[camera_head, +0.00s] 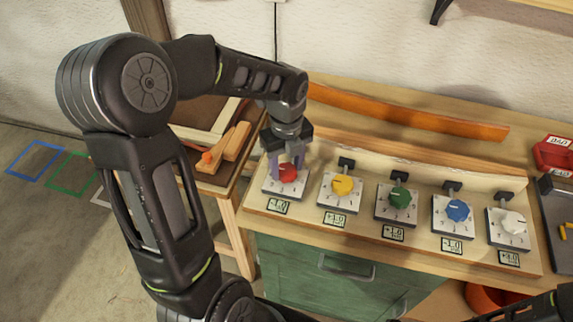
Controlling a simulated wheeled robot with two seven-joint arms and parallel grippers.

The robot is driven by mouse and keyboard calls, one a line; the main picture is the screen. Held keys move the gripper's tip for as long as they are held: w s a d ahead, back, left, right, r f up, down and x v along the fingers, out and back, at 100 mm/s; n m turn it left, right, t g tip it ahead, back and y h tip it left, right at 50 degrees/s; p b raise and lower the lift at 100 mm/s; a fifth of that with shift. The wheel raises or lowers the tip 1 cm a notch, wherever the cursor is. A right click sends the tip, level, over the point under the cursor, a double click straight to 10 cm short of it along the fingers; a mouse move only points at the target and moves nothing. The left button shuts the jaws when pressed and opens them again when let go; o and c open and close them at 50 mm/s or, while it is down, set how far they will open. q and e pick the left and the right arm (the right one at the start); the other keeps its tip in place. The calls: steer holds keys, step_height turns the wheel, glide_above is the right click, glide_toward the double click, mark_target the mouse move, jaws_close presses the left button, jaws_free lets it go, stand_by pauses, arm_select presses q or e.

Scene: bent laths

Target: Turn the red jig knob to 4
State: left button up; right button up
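The red jig knob (287,173) sits on a white dial plate at the left end of a row of knobs on the pale bench panel. A small display (277,207) in front of it is too small to read surely. My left gripper (287,165) points down over the red knob, with its purple-grey fingers on either side of it. I cannot tell whether the fingers touch the knob. The knob's pointer is hidden. Only part of my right arm (545,307) shows at the lower right corner; its gripper cannot be made out.
Yellow (342,185), green (400,197), blue (458,210) and white (513,222) knobs stand to the right. A long orange bent lath (410,115) lies behind them. A side table with wooden pieces (236,141) is at left. A red case (554,153) is at far right.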

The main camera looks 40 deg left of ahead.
mark_target(287, 170)
arm_select(q)
steer(key=o, duration=0.4)
step_height(287, 170, up, 8)
steer(key=shift+f+b, duration=0.1)
steer(key=shift+b, duration=0.35)
stand_by(0.5)
